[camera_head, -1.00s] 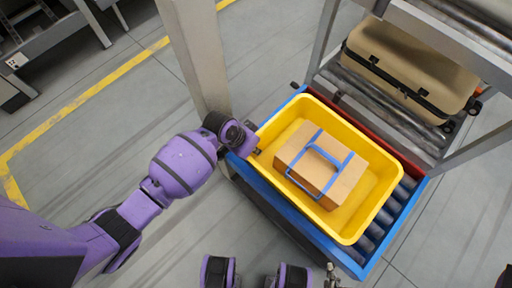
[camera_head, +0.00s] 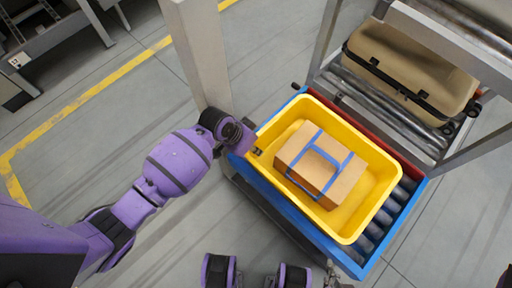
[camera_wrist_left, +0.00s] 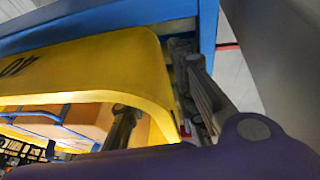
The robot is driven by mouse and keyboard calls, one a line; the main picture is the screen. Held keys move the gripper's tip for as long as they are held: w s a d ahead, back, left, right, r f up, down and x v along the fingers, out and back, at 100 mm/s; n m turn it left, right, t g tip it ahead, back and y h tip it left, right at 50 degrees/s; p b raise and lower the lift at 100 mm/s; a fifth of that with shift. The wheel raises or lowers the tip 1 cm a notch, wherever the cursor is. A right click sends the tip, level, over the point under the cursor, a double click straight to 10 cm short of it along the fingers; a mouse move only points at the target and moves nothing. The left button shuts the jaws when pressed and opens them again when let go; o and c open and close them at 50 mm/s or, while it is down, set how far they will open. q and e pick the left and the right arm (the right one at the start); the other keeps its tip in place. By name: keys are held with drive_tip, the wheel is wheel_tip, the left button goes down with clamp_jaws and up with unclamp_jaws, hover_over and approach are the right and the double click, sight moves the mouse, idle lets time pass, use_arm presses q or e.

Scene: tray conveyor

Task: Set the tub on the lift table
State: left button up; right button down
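The yellow tub (camera_head: 376,222), with a cardboard box (camera_head: 330,178) with blue straps inside it, sits on a blue-framed roller table (camera_head: 400,204), which may be the lift table. My left gripper (camera_head: 256,151) is at the tub's left wall. In the left wrist view the tub (camera_wrist_left: 100,62) shows close up, with one finger of my left gripper (camera_wrist_left: 160,110) inside its wall and the other outside. Room shows between the fingers, so it looks open around the wall; contact is unclear. My right gripper (camera_head: 336,278) is partly seen at the bottom edge, apart from the tub; its opening is unclear.
A beige case (camera_head: 405,75) lies on a roller conveyor behind the tub, with metal frame posts beside it. A grey column (camera_head: 196,55) stands just left of the table. Open floor (camera_head: 95,135) with a yellow line lies to the left.

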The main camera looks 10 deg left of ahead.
use_arm(q)
drive_tip(key=p+v, duration=0.2)
drive_tip(key=v, duration=0.6)
drive_tip(key=shift+r, duration=0.25)
drive_tip(key=shift+s+a+r, duration=0.1)
drive_tip(key=shift+a+r, duration=0.15)
drive_tip(key=shift+r, duration=0.25)
